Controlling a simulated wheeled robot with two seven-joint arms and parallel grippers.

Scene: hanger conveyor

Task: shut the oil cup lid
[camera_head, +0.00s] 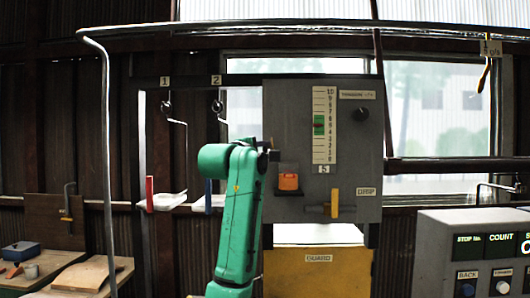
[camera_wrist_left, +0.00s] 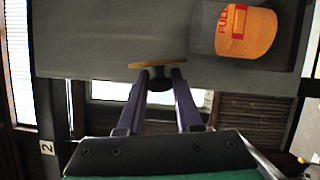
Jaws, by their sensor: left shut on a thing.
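The oil cup (camera_head: 288,181) is an orange container on the front of the grey panel; in the left wrist view it shows at upper right as an orange cup (camera_wrist_left: 246,32) with a red "FULL" label. My left gripper (camera_head: 272,153) is just above and left of the cup in the head view. In the left wrist view its two fingers (camera_wrist_left: 159,82) are shut on a dark knob under a thin brass-coloured edge (camera_wrist_left: 157,64), which looks like the lid. The lid is beside the cup, apart from it in that view. My right gripper is not in view.
Hooks with trays hang to the left. A yellow guard (camera_head: 318,275) is below, and a control box (camera_head: 475,235) stands at right.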

